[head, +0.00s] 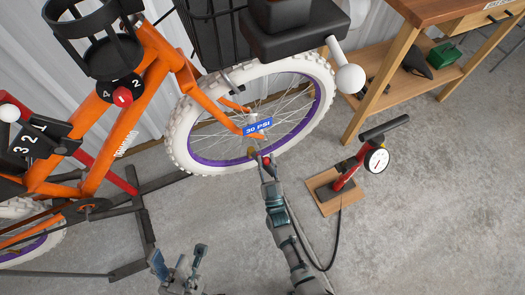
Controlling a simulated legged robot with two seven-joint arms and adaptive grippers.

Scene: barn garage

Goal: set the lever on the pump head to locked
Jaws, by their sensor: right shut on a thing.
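My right gripper (263,163) reaches up to the lower rim of the bike's white-tyred wheel (185,150). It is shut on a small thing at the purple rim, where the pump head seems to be. The fingers largely hide this thing, so I cannot tell how the lever is set. My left gripper (179,258) is low in the picture, away from the wheel, with its fingers apart and nothing between them. The red floor pump (346,178) stands upright on a wooden board to the right. Its black hose (336,240) loops down and back beside my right arm.
The orange bike (121,135) is held by a dark stand (140,215) at the left. A blue "30 PSI" tag (257,127) shows at the wheel hub. A wooden workbench (440,10) stands at the upper right. The concrete floor at the lower right is clear.

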